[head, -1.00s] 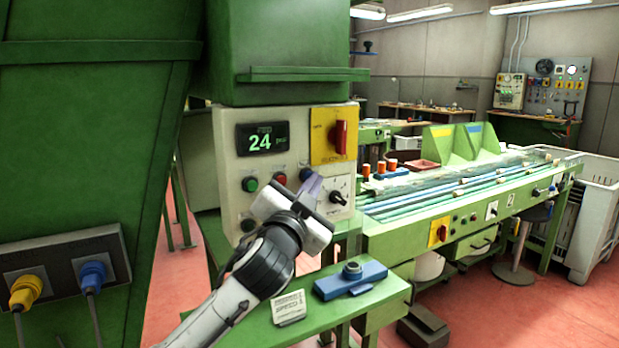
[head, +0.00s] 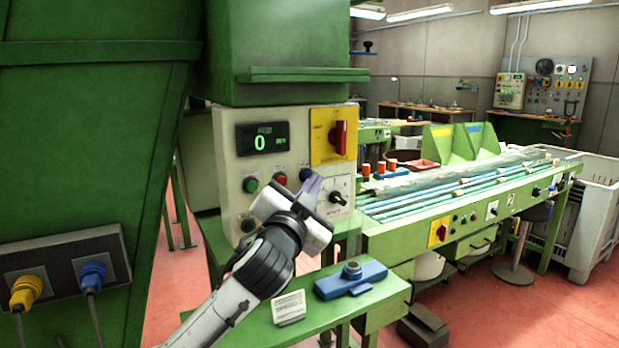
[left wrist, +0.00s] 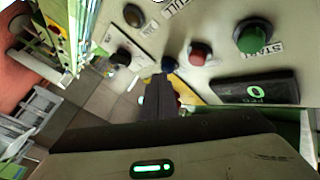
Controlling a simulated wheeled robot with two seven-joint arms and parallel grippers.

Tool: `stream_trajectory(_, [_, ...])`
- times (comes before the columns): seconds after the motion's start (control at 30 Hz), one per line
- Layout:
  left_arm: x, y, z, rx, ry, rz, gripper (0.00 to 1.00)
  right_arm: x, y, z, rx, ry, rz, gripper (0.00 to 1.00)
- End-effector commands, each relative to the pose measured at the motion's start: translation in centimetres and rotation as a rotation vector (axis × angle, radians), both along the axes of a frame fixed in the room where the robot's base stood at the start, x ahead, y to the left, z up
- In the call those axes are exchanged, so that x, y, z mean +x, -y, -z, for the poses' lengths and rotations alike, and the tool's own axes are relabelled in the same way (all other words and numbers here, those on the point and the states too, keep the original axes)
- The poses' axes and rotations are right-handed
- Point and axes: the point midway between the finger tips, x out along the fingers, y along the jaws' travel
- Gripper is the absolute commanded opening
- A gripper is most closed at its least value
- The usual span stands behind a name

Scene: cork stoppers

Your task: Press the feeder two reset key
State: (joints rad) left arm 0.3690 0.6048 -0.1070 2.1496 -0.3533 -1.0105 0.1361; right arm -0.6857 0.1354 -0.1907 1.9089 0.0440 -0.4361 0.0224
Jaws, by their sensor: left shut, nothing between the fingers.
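The cream control panel (head: 228,160) on the green machine carries a row of buttons. The blue key (head: 306,174) is at the right end of the row, beside the red button (head: 280,179) and the green button (head: 250,184). The display (head: 262,138) above reads 0. My left gripper (head: 315,184) is shut and empty, its fingertips at the blue key. In the left wrist view the fingertips end right by the blue key (left wrist: 169,65); I cannot tell whether they touch it. The green button there is labelled START (left wrist: 253,37). My right gripper is not in view.
A black rotary knob (head: 338,197) sits right of the blue key. A red switch on a yellow plate (head: 322,140) is above it. A green shelf (head: 385,298) below holds a blue fixture (head: 350,280) and a small card (head: 289,308). A conveyor bench (head: 400,243) stands at right.

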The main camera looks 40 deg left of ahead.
Motion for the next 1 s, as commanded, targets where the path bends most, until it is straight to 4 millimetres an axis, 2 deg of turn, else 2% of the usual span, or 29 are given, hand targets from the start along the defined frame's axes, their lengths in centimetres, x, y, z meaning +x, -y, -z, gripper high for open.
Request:
stream_trajectory(0.2, [-0.4,1.0,0.0,0.0,-0.001,0.001,0.0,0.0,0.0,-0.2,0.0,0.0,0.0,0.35])
stream_trajectory(0.57, [-0.5,1.3,0.0,-0.001,0.0,0.001,0.0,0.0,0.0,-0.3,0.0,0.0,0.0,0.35])
stream_trajectory(1.0, [-2.1,5.2,0.0,-0.001,-0.001,0.002,0.0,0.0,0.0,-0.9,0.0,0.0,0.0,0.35])
